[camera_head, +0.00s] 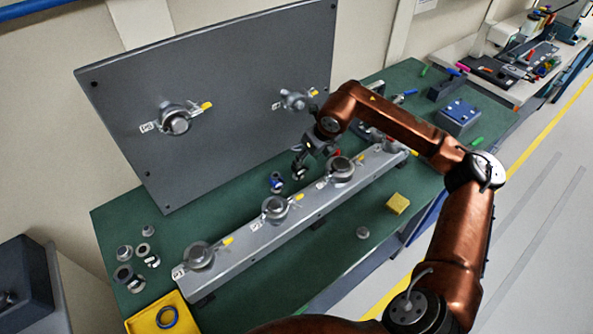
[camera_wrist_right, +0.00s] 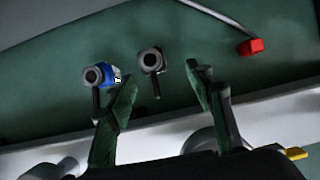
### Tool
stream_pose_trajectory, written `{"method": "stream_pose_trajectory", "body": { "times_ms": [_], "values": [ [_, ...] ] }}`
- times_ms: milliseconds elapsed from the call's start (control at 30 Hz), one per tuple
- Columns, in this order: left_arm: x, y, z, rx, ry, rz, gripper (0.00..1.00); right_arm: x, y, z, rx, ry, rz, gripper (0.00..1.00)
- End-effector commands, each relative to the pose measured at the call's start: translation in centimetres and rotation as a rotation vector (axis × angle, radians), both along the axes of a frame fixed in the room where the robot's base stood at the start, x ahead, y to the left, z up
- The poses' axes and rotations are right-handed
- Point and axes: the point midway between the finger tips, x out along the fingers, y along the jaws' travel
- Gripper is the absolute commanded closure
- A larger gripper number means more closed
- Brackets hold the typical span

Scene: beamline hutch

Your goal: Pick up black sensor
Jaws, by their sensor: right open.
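The black sensor (camera_wrist_right: 152,62) is a small dark cylinder with a pale round end, standing on the green bench in the right wrist view. It also shows in the head view (camera_head: 298,174), just below my right gripper (camera_head: 303,161) and partly covered by it. My right gripper is open and empty, its two fingers (camera_wrist_right: 163,84) apart. In the wrist view the black sensor shows between the fingertips, closer to the left one. A blue sensor (camera_wrist_right: 103,75) stands beside it on the left; it is also in the head view (camera_head: 276,181). My left gripper is not in view.
A grey rail (camera_head: 235,243) with several clamped round fittings runs along the green bench (camera_head: 130,213) in front of the sensors. A large grey panel (camera_head: 230,100) stands behind. A yellow tray (camera_head: 150,311), loose metal parts and a yellow block (camera_head: 398,203) are around.

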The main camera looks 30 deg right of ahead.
Motion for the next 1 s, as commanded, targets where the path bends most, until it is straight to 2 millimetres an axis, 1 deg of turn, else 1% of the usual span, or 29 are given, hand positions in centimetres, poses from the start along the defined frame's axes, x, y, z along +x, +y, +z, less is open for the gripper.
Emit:
{"method": "stream_pose_trajectory", "body": {
  "times_ms": [100,267,400,500,567,800,1000],
  "values": [
    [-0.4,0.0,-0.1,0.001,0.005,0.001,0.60,0.6,0.3,-1.2,0.003,0.000,0.003,0.52],
    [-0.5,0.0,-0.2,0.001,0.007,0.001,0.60,1.1,0.6,-2.2,0.004,0.000,0.005,0.52],
    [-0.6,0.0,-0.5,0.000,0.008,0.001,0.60,1.9,1.1,-4.1,0.006,0.001,0.005,0.52],
    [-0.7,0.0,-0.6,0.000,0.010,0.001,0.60,2.4,1.1,-5.4,0.005,0.002,0.002,0.52],
    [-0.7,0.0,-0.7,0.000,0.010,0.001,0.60,2.6,1.1,-5.9,0.005,0.001,0.002,0.52],
    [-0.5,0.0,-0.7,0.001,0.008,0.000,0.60,2.7,1.0,-6.1,0.003,-0.001,0.002,0.52],
    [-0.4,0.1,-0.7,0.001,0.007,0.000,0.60,2.7,1.0,-6.1,0.004,0.000,0.002,0.66]
  ]
}}
